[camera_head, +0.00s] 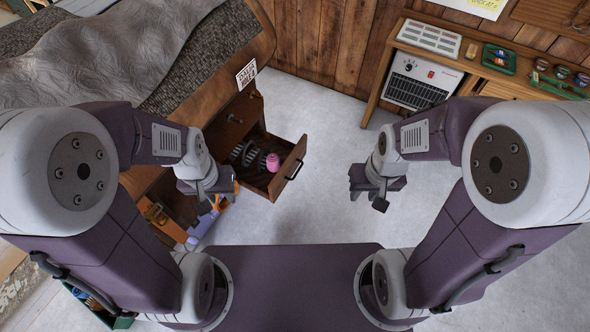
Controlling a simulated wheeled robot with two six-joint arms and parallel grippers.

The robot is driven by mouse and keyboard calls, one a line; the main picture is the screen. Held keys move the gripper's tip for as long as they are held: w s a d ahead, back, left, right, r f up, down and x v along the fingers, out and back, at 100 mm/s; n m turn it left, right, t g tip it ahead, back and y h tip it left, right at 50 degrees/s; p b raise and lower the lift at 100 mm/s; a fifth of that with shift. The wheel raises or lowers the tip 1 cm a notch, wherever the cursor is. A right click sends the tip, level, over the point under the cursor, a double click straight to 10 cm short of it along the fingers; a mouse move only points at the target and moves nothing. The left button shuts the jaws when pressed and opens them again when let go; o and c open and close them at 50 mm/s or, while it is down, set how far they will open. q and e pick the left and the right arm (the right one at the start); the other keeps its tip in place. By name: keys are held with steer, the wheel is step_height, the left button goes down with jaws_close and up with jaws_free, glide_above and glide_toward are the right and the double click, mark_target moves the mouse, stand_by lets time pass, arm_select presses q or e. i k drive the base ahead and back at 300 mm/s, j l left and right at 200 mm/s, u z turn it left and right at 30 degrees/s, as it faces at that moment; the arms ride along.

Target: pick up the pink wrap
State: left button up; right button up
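The pink wrap (272,163), a small pink roll, sits in the open wooden drawer (290,172) near its front right end. Dark rounded items (247,154) lie to its left in the same drawer. My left gripper (206,195) is left of the drawer and lower in the picture, apart from the wrap. My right gripper (380,196) is over the floor to the right of the drawer. Both grippers point away from me, and their fingers are too small and dark to tell whether they are open or shut.
A purple bottle (203,226) and orange items are below my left gripper. A wooden shelf with a white heater (420,82) and green trays (499,58) stands at right. Grey floor (320,130) lies clear between them.

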mark_target(273, 160)
steer(key=i+l+u, duration=0.1)
steer(key=u, duration=0.35)
steer(key=l+u, duration=0.25)
steer(key=u, duration=0.2)
steer(key=i+l+u, duration=0.1)
steer(key=l+u, duration=0.15)
steer(key=u, duration=0.25)
steer(key=l+u, duration=0.25)
steer(key=u, duration=0.2)
